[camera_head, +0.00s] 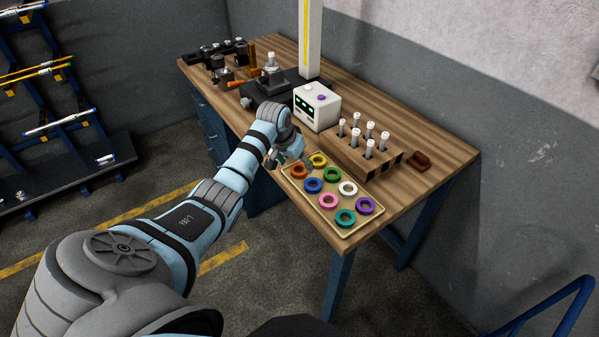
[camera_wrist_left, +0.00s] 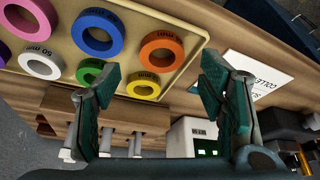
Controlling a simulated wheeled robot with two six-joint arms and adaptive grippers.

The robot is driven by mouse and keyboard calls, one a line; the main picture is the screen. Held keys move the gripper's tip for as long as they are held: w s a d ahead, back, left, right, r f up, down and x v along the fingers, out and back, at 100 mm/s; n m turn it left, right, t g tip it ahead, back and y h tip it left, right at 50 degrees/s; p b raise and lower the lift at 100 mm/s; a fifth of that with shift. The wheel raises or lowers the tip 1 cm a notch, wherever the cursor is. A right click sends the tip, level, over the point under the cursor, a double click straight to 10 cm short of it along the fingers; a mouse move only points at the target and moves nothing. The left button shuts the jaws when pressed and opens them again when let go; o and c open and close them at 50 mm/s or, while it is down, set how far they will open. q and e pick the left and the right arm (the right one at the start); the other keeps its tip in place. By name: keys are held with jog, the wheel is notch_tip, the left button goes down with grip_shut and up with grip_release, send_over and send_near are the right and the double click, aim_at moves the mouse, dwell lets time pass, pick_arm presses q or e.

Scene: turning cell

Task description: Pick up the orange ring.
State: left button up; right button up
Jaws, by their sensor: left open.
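The orange ring (camera_head: 299,171) lies flat in the tray (camera_head: 345,234), at its far left corner beside the yellow ring (camera_head: 318,160) and the blue ring (camera_head: 313,185). In the left wrist view the orange ring (camera_wrist_left: 161,53) shows whole, above the gap between the fingers. My left gripper (camera_head: 283,159) is at the tray's far left end, close to the orange ring but apart from it. In the left wrist view its two green-padded fingers (camera_wrist_left: 160,88) are open with nothing held. My right gripper is not in view.
The tray also holds green, white, pink, purple and teal rings. A wooden rack (camera_head: 362,152) with several white-topped pins stands behind it. A white box (camera_head: 317,107) with a display stands behind my gripper. A white card (camera_wrist_left: 257,82) lies beside the tray.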

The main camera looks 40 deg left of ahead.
aim_at(300, 172)
pick_arm(q)
jog(key=b+x, duration=0.1)
jog(key=x, duration=0.2)
jog(key=shift+a+f, duration=0.1)
jog(key=shift+f, duration=0.3)
jog(key=shift+r, duration=0.1)
jog(key=shift+c, duration=0.2)
jog(key=shift+w, duration=0.1)
jog(key=c, duration=0.9)
